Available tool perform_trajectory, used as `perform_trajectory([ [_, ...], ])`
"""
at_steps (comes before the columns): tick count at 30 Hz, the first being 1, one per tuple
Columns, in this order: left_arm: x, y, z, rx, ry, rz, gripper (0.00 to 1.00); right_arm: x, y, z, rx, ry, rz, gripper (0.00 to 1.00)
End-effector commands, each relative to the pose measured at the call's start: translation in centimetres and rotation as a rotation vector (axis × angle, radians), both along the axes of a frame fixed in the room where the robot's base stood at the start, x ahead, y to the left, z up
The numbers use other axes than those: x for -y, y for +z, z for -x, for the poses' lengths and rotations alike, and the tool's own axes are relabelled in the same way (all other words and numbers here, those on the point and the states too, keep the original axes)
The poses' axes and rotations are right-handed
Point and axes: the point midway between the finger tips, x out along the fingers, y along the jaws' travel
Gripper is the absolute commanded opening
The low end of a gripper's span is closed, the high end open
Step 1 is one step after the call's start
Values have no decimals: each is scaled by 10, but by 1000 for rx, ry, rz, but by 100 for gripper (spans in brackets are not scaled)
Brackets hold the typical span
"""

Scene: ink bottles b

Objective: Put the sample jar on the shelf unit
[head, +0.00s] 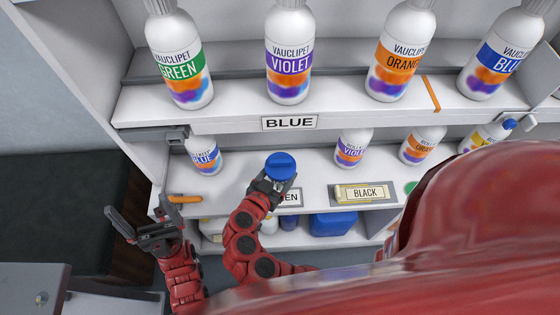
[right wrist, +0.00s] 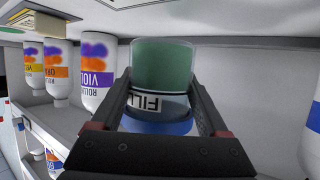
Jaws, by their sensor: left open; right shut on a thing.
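The sample jar (head: 281,165) has a blue lid in the head view. In the right wrist view the jar (right wrist: 163,68) shows green contents and a white label partly reading "FILL". My right gripper (head: 272,183) is shut on it, with a finger on each side in the right wrist view (right wrist: 160,125). The jar is over the front of the lower shelf of the shelf unit (head: 235,178), in the gap between small blue and violet bottles. I cannot tell whether its base touches the shelf. My left gripper (head: 140,222) is open and empty at the unit's left side.
Small bottles labelled blue (head: 203,155), violet (head: 352,149) and orange (head: 420,145) stand on the lower shelf. Large bottles line the upper shelf (head: 220,117). A blue container (head: 333,224) sits below.

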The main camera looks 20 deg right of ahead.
Motion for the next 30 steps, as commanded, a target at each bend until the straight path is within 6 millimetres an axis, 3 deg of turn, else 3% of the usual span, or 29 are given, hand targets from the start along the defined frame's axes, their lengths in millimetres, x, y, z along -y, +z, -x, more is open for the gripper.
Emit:
perform_trajectory([
  [4,0,5,0,0,0,0,100,11,0,-30,3,-7,-1,0],
  [13,0,8,0,0,0,0,100,16,-4,-53,2,-2,-2,0],
  [22,0,11,0,0,0,0,100,15,-36,-52,3,1,-1,0],
  [30,0,11,0,0,0,0,100,15,-39,-52,3,1,-2,0],
])
